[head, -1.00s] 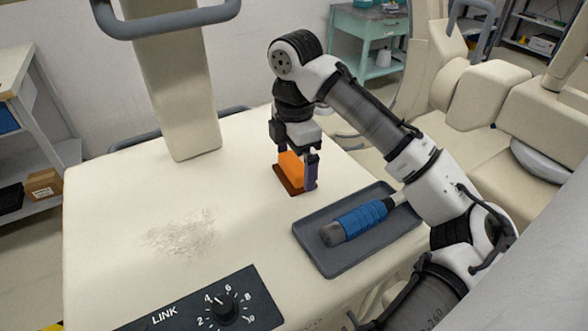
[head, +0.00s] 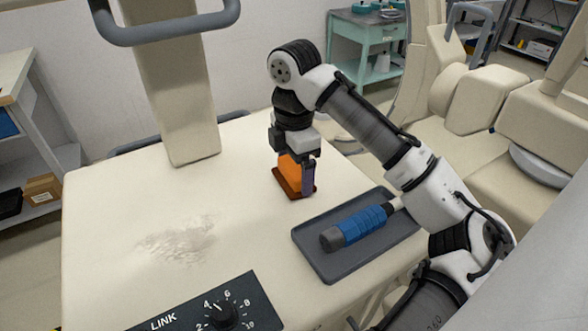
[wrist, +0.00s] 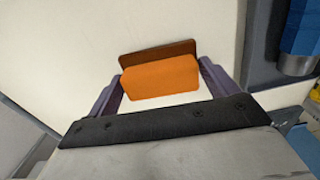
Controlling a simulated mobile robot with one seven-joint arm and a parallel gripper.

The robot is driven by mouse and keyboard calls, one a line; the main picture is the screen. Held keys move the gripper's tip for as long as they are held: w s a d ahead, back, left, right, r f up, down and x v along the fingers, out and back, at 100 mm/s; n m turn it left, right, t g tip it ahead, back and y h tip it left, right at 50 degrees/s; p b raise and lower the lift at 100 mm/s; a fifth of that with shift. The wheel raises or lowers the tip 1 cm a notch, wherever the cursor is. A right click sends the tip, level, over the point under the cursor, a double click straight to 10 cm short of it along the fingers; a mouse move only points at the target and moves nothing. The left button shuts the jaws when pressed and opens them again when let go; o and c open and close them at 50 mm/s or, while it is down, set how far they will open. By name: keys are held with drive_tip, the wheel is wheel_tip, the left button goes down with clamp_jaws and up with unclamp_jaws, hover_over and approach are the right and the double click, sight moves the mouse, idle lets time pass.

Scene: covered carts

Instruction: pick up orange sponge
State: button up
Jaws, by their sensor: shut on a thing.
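The orange sponge (head: 290,168) is a small block above a dark reddish-brown piece (head: 282,187) on the cream cart top. My gripper (head: 296,174) points down over it and is shut on the sponge. One purple finger shows at its right side; the other is mostly hidden in the head view. In the wrist view the sponge (wrist: 160,80) lies between the two purple fingers (wrist: 162,90). The brown piece (wrist: 157,54) shows along its far edge. Whether the sponge touches the brown piece I cannot tell.
A dark grey tray (head: 322,266) with a blue-handled tool (head: 360,224) lies to the right of the sponge. A smear (head: 178,240) marks the cart top at left. A dial panel (head: 245,308) is at the front, and a cream post (head: 180,115) rises at the back.

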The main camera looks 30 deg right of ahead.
sight(292, 166)
wheel_tip(292, 166, up, 10)
drive_tip(key=shift+f, duration=0.15)
idle(0.3)
drive_tip(key=o, duration=0.4)
drive_tip(key=shift+c, duration=1.4)
drive_tip(key=shift+w+a, duration=0.1)
drive_tip(key=shift+a, duration=0.05)
